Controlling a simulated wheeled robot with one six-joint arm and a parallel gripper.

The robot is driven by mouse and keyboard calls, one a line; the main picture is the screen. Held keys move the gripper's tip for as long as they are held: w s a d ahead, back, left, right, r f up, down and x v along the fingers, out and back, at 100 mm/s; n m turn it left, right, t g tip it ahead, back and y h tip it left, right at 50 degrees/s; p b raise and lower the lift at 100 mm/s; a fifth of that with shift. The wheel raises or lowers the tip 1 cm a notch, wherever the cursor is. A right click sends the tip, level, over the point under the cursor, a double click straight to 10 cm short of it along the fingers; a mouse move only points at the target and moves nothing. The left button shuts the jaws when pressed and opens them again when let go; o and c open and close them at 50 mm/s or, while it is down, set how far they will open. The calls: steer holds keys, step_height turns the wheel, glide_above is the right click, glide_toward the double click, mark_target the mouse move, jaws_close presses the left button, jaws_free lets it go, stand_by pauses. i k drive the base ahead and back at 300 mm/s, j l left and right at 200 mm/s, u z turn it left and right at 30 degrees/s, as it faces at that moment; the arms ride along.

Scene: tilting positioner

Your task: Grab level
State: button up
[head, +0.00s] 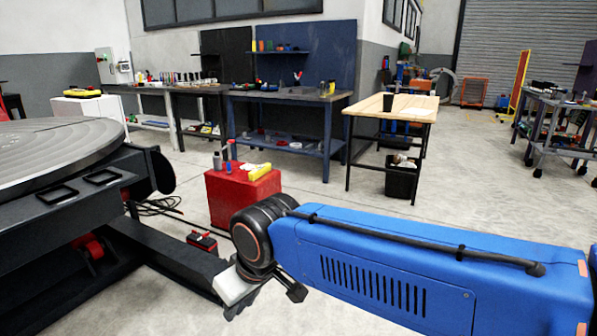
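A small yellow object (260,171) lies on top of the red box (243,195) on the floor near the middle. It may be the level, but it is too small to be sure. Another yellow object (82,93) lies on the white cabinet at the far left and is also unclear. My blue arm reaches in from the right, ending at a black wrist joint in front of the red box. My gripper (240,290) points down below that joint, lower in the picture than the yellow object and apart from it. Its fingers cannot be made out, and nothing is clearly held.
The tilting positioner (60,150) with its round grey table fills the left, and its dark base beam runs close to my gripper. Bottles stand beside the yellow object. Workbenches (290,95) and a wooden table (395,107) stand behind. The floor between is mostly clear.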

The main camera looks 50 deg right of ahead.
mark_target(255, 174)
steer(key=z, duration=1.1)
steer(key=i+l+u, duration=0.15)
steer(key=u, duration=0.3)
steer(key=i+l+u, duration=0.3)
steer(key=u, duration=0.2)
steer(key=i+l+u, duration=0.1)
steer(key=l, duration=0.25)
steer(key=i+l, duration=0.25)
steer(key=i+l+u, duration=0.15)
steer(key=l, duration=0.3)
steer(key=i+l+u, duration=0.1)
steer(key=l, duration=0.25)
steer(key=i+l+u, duration=0.1)
steer(key=l, duration=0.3)
steer(key=i+l, duration=0.2)
steer(key=l, duration=0.2)
steer(key=i+l, duration=0.15)
steer(key=l, duration=0.25)
steer(key=i+l, duration=0.1)
steer(key=l, duration=0.3)
steer(key=i+l, duration=0.15)
steer(key=l, duration=0.2)
steer(key=i+l, duration=0.1)
steer(key=l, duration=0.3)
steer(key=i+l+u, duration=0.1)
steer(key=l, duration=0.3)
steer(key=i, duration=0.05)
